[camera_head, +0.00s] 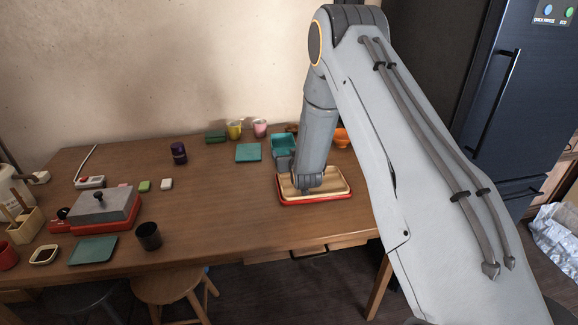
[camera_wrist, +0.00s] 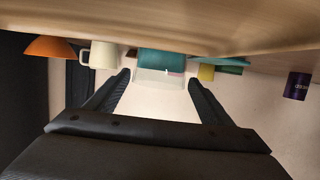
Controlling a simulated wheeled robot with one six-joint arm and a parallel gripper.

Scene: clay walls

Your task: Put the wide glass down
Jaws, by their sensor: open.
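My gripper (camera_head: 303,188) is low over the wooden tray (camera_head: 330,183) at the right end of the table. In the wrist view, which is upside down, my gripper (camera_wrist: 162,88) has its two black fingers spread apart. A pale see-through shape (camera_wrist: 165,78), apparently the wide glass, shows between the fingertips, overlapping a teal container (camera_wrist: 162,60). I cannot tell whether it touches the fingers or what it stands on. No glass can be made out in the head view, where my arm covers part of the tray.
The teal container (camera_head: 283,143) and orange bowl (camera_head: 341,138) are behind the tray. Yellow (camera_head: 235,130) and pink (camera_head: 260,127) cups stand at the back. A white mug (camera_wrist: 103,55) shows in the wrist view. The table's middle (camera_head: 215,195) is clear; its front edge is near the tray.

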